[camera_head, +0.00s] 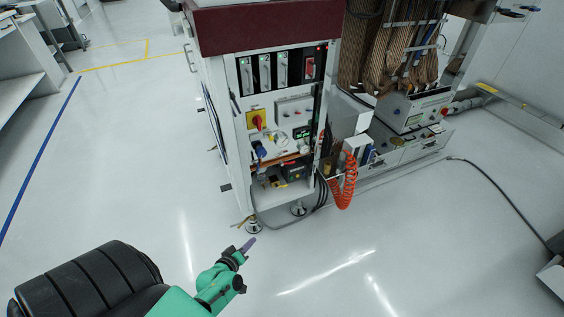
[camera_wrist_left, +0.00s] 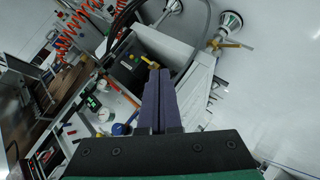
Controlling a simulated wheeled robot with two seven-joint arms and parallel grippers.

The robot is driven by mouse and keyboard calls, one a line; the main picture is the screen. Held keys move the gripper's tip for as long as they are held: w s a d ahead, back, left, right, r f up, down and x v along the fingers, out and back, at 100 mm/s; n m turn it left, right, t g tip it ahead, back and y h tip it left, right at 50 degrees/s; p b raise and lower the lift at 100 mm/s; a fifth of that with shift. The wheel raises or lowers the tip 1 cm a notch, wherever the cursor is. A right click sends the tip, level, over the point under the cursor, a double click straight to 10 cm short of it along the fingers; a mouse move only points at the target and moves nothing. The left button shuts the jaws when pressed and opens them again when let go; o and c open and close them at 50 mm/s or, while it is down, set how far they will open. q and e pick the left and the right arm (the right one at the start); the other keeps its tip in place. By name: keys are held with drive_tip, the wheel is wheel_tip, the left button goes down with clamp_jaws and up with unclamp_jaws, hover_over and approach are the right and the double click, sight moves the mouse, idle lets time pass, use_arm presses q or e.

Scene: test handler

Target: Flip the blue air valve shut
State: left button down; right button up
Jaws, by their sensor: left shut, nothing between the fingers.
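A blue fitting (camera_head: 260,149) sits on the white front panel of the machine cabinet, left of a small gauge. It looks like the blue air valve, but it is too small to tell its handle position. A blue part also shows in the left wrist view (camera_wrist_left: 118,129), beside a round white gauge and partly hidden by my fingers. My left gripper (camera_head: 249,244) is low over the floor in front of the cabinet, apart from the blue fitting. Its purple fingers (camera_wrist_left: 160,88) are together with nothing between them. My right gripper is not in view.
The cabinet (camera_head: 222,125) carries a red knob on a yellow plate (camera_head: 257,121). A yellow-handled fitting (camera_head: 241,223) stands by the cabinet foot. An orange coiled hose (camera_head: 346,183) hangs at its right, and a black cable lies on the floor.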

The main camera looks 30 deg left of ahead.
sight(258, 167)
use_arm(q)
drive_tip(key=w+a+r+n+t+y+b, duration=0.5)
drive_tip(key=w+a+r+n+t+b, duration=0.15)
drive_tip(key=r+n+b, duration=0.45)
drive_tip(key=shift+n+g, duration=0.25)
drive_tip(key=shift+n, duration=0.35)
drive_tip(key=x, duration=0.4)
drive_tip(key=f+x, duration=0.1)
drive_tip(key=x, duration=0.4)
drive_tip(key=b+x, duration=0.1)
drive_tip(key=x, duration=0.4)
drive_tip(key=shift+w+d+f, duration=0.1)
drive_tip(key=shift+w+f, duration=0.05)
drive_tip(key=shift+w, duration=0.2)
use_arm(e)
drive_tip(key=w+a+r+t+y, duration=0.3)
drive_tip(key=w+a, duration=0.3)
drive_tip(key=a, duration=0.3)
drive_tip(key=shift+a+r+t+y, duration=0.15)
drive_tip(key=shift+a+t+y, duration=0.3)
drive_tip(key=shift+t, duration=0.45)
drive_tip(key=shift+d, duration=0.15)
